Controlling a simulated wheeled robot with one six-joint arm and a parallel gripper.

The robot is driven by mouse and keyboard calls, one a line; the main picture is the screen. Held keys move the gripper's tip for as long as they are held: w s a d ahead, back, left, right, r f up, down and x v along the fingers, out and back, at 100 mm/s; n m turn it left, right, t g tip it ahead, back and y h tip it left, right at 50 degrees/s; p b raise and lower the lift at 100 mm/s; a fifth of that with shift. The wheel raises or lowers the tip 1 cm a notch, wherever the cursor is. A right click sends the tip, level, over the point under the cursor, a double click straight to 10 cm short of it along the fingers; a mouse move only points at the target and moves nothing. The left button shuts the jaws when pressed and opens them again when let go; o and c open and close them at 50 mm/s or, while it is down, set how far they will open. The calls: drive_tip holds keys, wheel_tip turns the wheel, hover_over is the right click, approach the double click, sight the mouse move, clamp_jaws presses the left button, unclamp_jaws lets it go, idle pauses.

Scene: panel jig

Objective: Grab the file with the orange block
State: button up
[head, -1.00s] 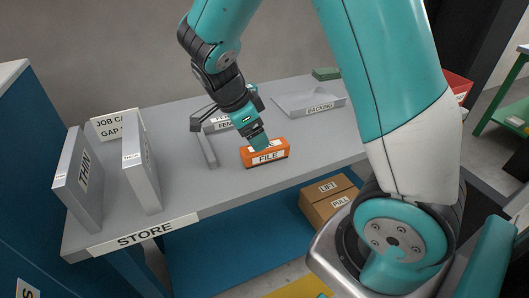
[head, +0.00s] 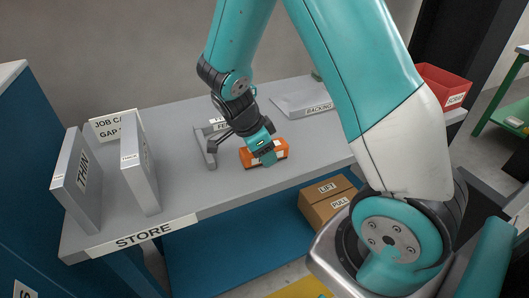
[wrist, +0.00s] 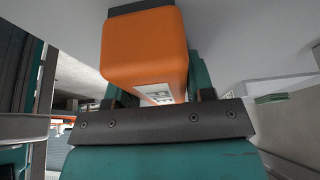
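The orange block (head: 250,157) with white labels is the file's block and lies on the grey bench top near its front edge. My gripper (head: 266,156) is down at it, one teal finger in front of the block's near side and covering part of its label. In the wrist view the orange block (wrist: 145,48) fills the upper middle, with teal finger parts showing on either side of it. I cannot tell whether the fingers press on the block. The file's underside is hidden.
A small grey upright bar (head: 205,148) stands just left of the block. Panels marked THIN (head: 77,172) and THICK (head: 140,165) stand at the left. A red SCRAP bin (head: 443,88) is farther right.

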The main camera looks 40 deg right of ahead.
drive_tip(key=c, duration=0.6)
drive_tip(key=shift+r, duration=0.1)
